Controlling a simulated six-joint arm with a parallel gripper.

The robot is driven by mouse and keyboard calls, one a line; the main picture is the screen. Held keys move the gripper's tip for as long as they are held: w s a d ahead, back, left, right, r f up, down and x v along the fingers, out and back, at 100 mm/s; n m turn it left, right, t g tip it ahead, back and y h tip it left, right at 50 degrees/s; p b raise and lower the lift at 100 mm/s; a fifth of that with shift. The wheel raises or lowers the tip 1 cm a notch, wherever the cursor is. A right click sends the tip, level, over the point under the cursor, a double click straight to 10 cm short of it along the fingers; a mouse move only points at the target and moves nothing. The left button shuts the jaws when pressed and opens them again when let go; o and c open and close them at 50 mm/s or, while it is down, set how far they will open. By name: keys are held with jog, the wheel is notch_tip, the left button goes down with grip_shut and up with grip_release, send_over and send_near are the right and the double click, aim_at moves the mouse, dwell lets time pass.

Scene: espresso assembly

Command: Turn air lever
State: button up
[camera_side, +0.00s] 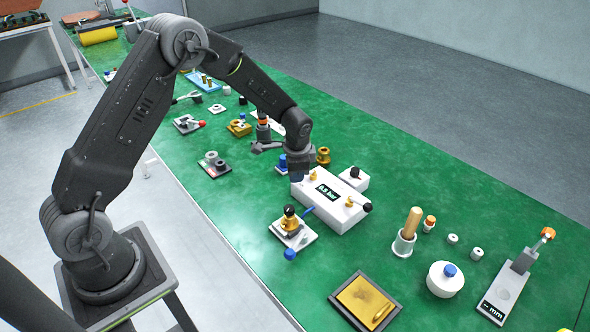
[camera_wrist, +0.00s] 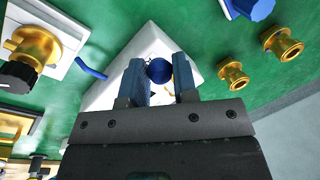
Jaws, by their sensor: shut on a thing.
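The white air unit (camera_side: 340,212) stands on the green table, with a small display reading in bar on its top. In the wrist view, its white top (camera_wrist: 115,92) lies beneath my fingers. My gripper (camera_wrist: 160,72) is shut on a round, dark blue knob (camera_wrist: 159,70), which I take to be the air lever's end. The knob sits between the two blue fingertips. In the side view my gripper (camera_side: 298,175) is at the unit's back left corner, and the lever itself is hidden there.
Brass fittings (camera_wrist: 235,76) stand close on the other side.

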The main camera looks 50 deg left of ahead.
dwell(0.4)
jog(key=o, duration=0.9)
jog(key=r, duration=0.4)
jog(key=s+d+r, duration=0.1)
jog(key=r, duration=0.4)
jog(key=d+r, duration=0.1)
jog(key=r, duration=0.3)
jog(key=shift+s+d+r, duration=0.15)
jog(key=shift+s+r, duration=0.05)
jog(key=shift+r, duration=0.1)
jog(key=shift+r, duration=0.1)
jog(key=s+d+r+n+t+h, duration=0.1)
jog(key=s+d+r+n+t, duration=0.1)
jog(key=s+r, duration=0.55)
jog(key=s+d+r+n+t, duration=0.1)
jog(key=s+d+r+n, duration=0.3)
jog(key=s, duration=0.7)
jog(key=shift+t+h, duration=0.4)
jog(key=shift+t, duration=0.3)
jog(key=s, duration=0.8)
jog(key=shift+r, duration=0.1)
